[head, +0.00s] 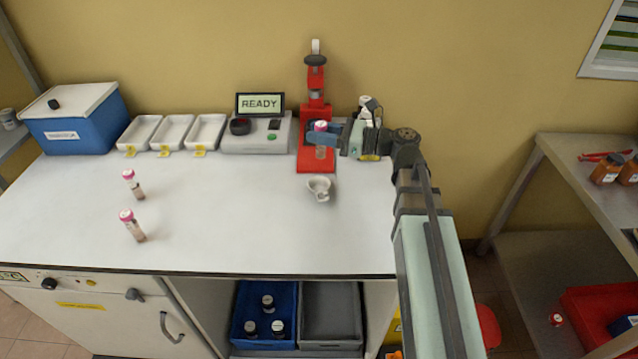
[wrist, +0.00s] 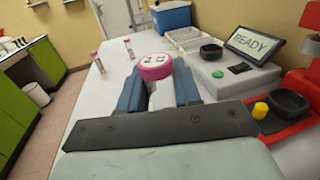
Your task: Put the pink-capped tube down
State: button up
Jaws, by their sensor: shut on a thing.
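My gripper (head: 327,138) is shut on a pink-capped tube (head: 320,127). It holds the tube upright in front of the red press (head: 316,165), above the press base or the table; I cannot tell which. In the wrist view the tube's pink cap (wrist: 155,66) shows between the two blue fingers (wrist: 159,90), and its lower part is hidden. Two other pink-capped tubes stand on the white table at left, one farther back (head: 133,184) and one nearer (head: 132,225).
A white mortar (head: 319,187) stands in front of the press. The READY device (head: 257,132), three white trays (head: 172,132) and a blue cooler box (head: 75,120) line the back. The table's middle (head: 230,220) is clear.

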jog(key=shift+g, duration=0.3)
jog(key=shift+s+a+f, duration=0.1)
jog(key=shift+s+f, duration=0.15)
jog(key=shift+f, duration=1.45)
jog(key=shift+s+a+f, duration=0.1)
jog(key=shift+s+f, duration=0.2)
jog(key=shift+f, duration=1.4)
jog(key=shift+s+f, duration=0.25)
jog(key=shift+f, duration=1.45)
jog(key=shift+f, duration=0.1)
jog(key=o, duration=1)
jog(key=shift+d, duration=0.1)
jog(key=d, duration=0.4)
jog(key=s+d, duration=0.1)
jog(key=d, duration=0.2)
jog(key=s+d, duration=0.1)
jog(key=d, duration=0.3)
jog(key=shift+s+d, duration=0.15)
jog(key=shift+d, duration=0.15)
